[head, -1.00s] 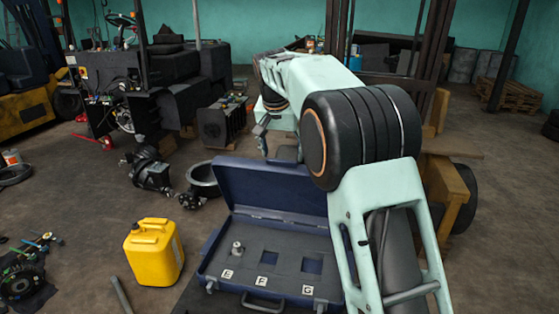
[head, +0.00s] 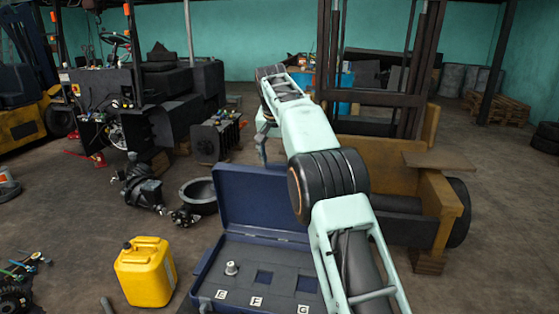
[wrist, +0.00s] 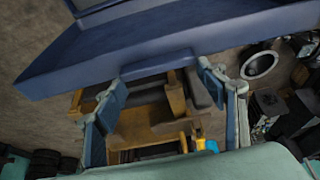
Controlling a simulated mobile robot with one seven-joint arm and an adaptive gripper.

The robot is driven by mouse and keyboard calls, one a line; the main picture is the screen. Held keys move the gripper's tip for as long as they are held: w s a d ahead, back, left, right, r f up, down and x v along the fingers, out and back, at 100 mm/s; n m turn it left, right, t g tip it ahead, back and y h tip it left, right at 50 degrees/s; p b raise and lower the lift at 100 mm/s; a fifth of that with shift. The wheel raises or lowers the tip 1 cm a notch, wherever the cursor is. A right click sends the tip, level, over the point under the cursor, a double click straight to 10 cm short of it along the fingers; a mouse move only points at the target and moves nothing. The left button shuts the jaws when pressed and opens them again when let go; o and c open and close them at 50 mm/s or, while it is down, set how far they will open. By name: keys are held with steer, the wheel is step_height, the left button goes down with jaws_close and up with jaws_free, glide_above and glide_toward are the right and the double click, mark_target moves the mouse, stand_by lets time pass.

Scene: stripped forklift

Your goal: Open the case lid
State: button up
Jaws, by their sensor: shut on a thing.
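The blue case (head: 235,265) stands open on the floor, its lid (head: 262,200) raised roughly upright at the back. Its dark insert holds a small metal part (head: 231,268) and square recesses, with tags E, F and G along the front. My arm crosses the right of the case and hides that side. My gripper (head: 262,148) is at the lid's top edge, partly hidden by the lid. In the wrist view the lid (wrist: 190,35) spans the top. My gripper (wrist: 162,72) has its fingers apart on either side of a short stretch of the lid's edge, shut on it.
A yellow jerrycan (head: 146,272) stands left of the case. A dark bowl-like part (head: 200,195) and a black machine part (head: 144,187) lie behind it on the left. A wooden-sided forklift part (head: 400,180) stands behind my arm at right.

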steer(key=shift+d+f, duration=0.15)
steer(key=shift+f, duration=0.45)
steer(key=o, duration=1.7)
steer(key=shift+w, duration=0.3)
steer(key=shift+s+r, duration=0.15)
steer(key=shift+r, duration=0.4)
steer(key=v, duration=0.6)
steer(key=shift+s+r, duration=0.2)
steer(key=shift+r, duration=0.15)
